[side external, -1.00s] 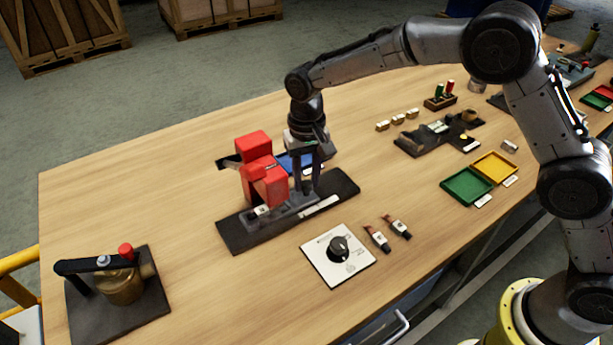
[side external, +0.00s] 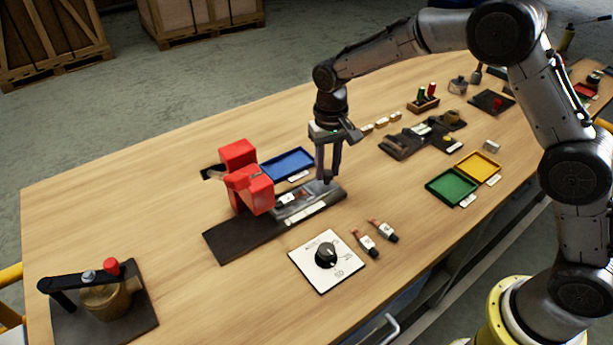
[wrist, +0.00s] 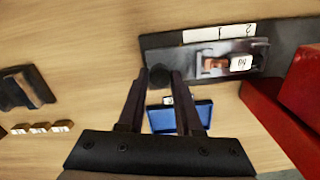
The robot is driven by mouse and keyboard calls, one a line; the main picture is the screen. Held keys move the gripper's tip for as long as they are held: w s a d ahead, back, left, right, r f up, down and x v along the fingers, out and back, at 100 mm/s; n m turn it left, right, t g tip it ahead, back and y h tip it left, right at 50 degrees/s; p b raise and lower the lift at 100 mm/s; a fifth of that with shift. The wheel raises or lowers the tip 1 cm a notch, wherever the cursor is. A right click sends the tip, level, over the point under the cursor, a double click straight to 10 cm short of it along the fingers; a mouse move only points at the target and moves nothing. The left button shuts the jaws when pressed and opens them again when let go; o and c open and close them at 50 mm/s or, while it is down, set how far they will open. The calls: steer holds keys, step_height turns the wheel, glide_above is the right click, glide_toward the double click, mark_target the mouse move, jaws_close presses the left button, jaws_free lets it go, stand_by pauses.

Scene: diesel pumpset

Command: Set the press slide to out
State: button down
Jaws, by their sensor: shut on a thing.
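The red press (side external: 244,180) stands on a dark base plate (side external: 232,244). Its grey press slide (side external: 300,203) extends from under the red head to the right along the base. In the wrist view the slide (wrist: 213,72) carries a small part with a white label (wrist: 240,63) and a copper-coloured end. My gripper (side external: 328,179) points down at the slide's right end. In the wrist view my gripper (wrist: 163,76) is shut on the dark round knob (wrist: 160,77) at that end. The fingers partly hide the knob.
A blue tray (side external: 287,164) lies behind the press. A white dial panel (side external: 326,262) and two small labelled parts (side external: 374,239) lie in front. Green (side external: 452,187) and yellow (side external: 478,168) trays are to the right.

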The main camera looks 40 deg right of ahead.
steer(key=shift+d+r, duration=0.1)
steer(key=shift+d, duration=0.45)
steer(key=c, duration=0.6)
jaws_free()
step_height(320, 180, up, 14)
steer(key=shift+f, duration=0.1)
